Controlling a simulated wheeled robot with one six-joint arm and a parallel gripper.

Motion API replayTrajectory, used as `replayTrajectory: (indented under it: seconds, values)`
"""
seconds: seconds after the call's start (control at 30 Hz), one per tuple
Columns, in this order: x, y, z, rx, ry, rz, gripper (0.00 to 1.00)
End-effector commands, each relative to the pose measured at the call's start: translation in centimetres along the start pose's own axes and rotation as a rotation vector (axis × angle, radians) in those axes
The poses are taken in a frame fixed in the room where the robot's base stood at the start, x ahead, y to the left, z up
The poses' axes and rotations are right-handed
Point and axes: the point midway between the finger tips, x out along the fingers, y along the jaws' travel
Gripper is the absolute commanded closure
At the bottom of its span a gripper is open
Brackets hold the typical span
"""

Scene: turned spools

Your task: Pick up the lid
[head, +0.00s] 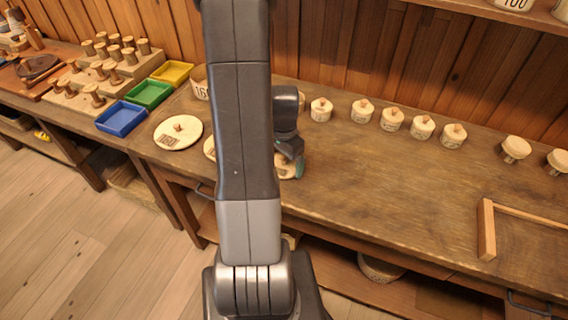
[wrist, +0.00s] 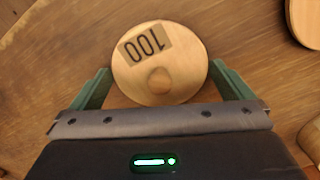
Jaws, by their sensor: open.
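In the wrist view a round pale wooden lid (wrist: 190,65) with a small knob and a label reading 100 lies on the brown bench. My gripper (wrist: 162,82) is open, with one green finger on each side of the lid's near half; I cannot tell whether they touch it. In the head view my gripper (head: 291,165) is low over the bench, mostly behind my arm. Part of a lid (head: 284,171) shows beside it. Another lid (head: 178,132), labelled 160, lies to the left on the bench.
Several small lidded pots (head: 391,119) stand in a row along the back of the bench. Blue (head: 122,119), green (head: 149,93) and yellow (head: 172,72) trays are at the left. A wooden frame (head: 487,230) lies at the right. The bench's middle right is clear.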

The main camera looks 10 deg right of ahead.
Motion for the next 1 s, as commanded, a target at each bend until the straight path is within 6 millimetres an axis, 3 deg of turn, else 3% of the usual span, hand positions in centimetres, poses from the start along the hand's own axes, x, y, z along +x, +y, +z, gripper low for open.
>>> replayTrajectory:
  seconds: [0.2, 0.37, 0.73, 1.0]
  values:
    - [0.1, 0.0, 0.0, 0.000, 0.000, 0.000, 0.00]
    - [0.0, 0.0, 0.0, 0.000, 0.000, 0.000, 0.29]
    - [-0.8, -0.1, -0.1, 0.000, 0.003, -0.003, 0.29]
    - [-5.0, -0.1, -0.1, 0.000, 0.005, -0.006, 0.29]
